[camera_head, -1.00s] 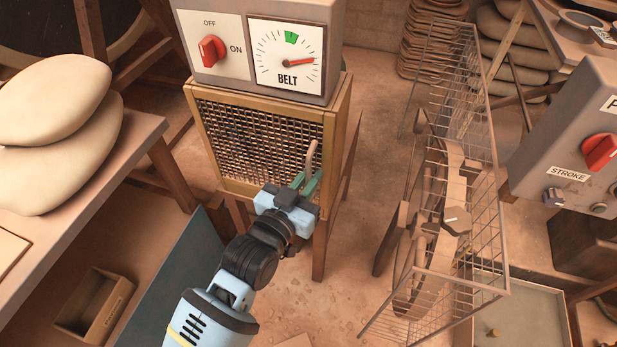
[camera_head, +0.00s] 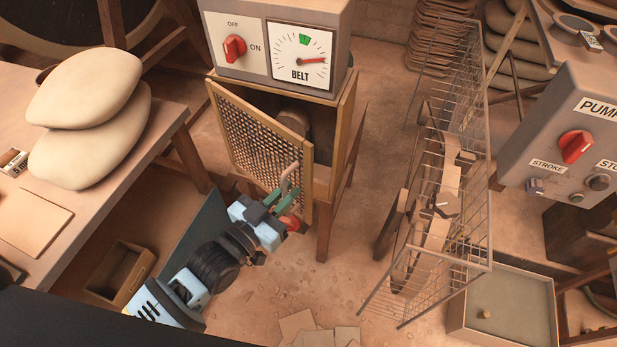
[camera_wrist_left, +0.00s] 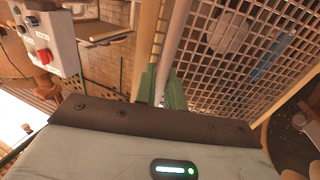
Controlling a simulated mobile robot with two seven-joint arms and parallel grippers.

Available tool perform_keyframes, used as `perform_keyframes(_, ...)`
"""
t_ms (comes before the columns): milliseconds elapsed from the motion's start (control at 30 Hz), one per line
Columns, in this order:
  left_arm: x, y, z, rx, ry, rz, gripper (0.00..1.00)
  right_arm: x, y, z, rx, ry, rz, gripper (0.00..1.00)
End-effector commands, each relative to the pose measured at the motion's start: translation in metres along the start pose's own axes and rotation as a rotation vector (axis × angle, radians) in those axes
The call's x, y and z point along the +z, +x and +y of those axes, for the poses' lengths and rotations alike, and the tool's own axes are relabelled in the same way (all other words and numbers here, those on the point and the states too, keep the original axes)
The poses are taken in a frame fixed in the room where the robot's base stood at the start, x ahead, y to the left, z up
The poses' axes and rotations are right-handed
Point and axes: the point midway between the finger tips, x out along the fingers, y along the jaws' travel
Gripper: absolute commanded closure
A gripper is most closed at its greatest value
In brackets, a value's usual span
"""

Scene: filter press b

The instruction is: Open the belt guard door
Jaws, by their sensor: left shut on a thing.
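The belt guard door (camera_head: 262,146) is a wire mesh panel in a wooden frame, under the grey BELT box. It stands partly open, its right edge swung out from the cabinet, and a dark interior with a rounded part shows behind it. My left gripper (camera_head: 281,192) is shut on the pale door handle (camera_head: 291,176) near the door's right edge. In the left wrist view the green fingers (camera_wrist_left: 162,88) close around the handle bar (camera_wrist_left: 174,45), with the mesh (camera_wrist_left: 245,55) to its right. My right gripper is not in view.
The BELT box (camera_head: 275,45) has a red switch (camera_head: 234,47) and a gauge. A wire cage (camera_head: 447,185) around a wheel stands to the right. A table (camera_head: 75,220) with stacked sacks is at left. Floor is open between cabinet and cage.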

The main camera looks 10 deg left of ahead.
Motion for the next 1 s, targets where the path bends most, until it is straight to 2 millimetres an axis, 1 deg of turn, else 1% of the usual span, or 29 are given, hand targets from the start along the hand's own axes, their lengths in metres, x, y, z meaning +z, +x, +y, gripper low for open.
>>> perform_keyframes(33, -0.003, -0.015, -0.003, 0.0, 0.003, -0.006, 1.0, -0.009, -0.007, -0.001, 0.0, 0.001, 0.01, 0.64)
perform_keyframes(200, -0.003, -0.056, -0.017, 0.001, 0.002, -0.005, 1.0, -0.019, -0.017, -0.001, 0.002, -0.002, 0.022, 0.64)
perform_keyframes(400, -0.002, -0.097, -0.04, 0.0, 0.001, -0.004, 1.0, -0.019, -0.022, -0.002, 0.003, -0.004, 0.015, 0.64)
perform_keyframes(500, -0.001, -0.113, -0.052, -0.001, 0.001, -0.005, 1.0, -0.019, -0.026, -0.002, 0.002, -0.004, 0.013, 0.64)
perform_keyframes(700, -0.001, -0.135, -0.072, -0.002, -0.001, -0.002, 1.0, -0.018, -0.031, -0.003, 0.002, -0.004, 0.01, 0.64)
perform_keyframes(800, -0.001, -0.143, -0.079, -0.002, -0.002, -0.002, 1.0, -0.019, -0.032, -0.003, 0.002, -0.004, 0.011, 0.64)
perform_keyframes(1000, -0.001, -0.15, -0.088, -0.004, -0.003, -0.001, 1.0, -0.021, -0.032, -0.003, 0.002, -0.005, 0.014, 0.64)
